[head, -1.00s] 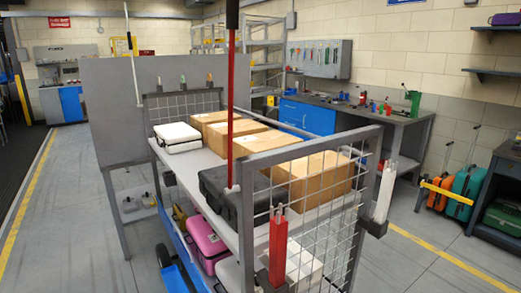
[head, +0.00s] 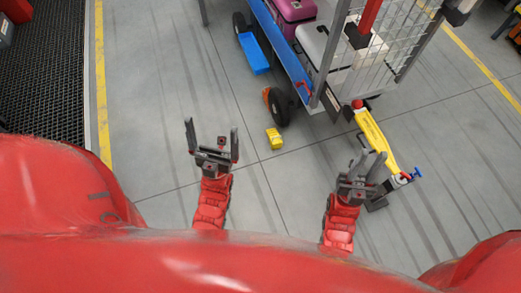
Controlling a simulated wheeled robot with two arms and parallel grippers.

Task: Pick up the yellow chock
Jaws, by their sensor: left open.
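The yellow chock (head: 274,139) lies on the grey floor, just below the cart's black front wheel. My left gripper (head: 211,137) is to the left of the chock, apart from it, with its two fingers spread and nothing between them. My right gripper (head: 365,163) is to the right of the chock and below it. Its fingers look spread, and it overlaps the yellow tow bar in the picture. I cannot tell whether it touches the bar.
The cart (head: 282,50) stands at the top, with a black wheel (head: 278,106) and an orange piece (head: 266,96) beside it. A blue tray (head: 254,54) is at its left side. The yellow tow bar (head: 378,136) extends down right. Floor left of the chock is clear.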

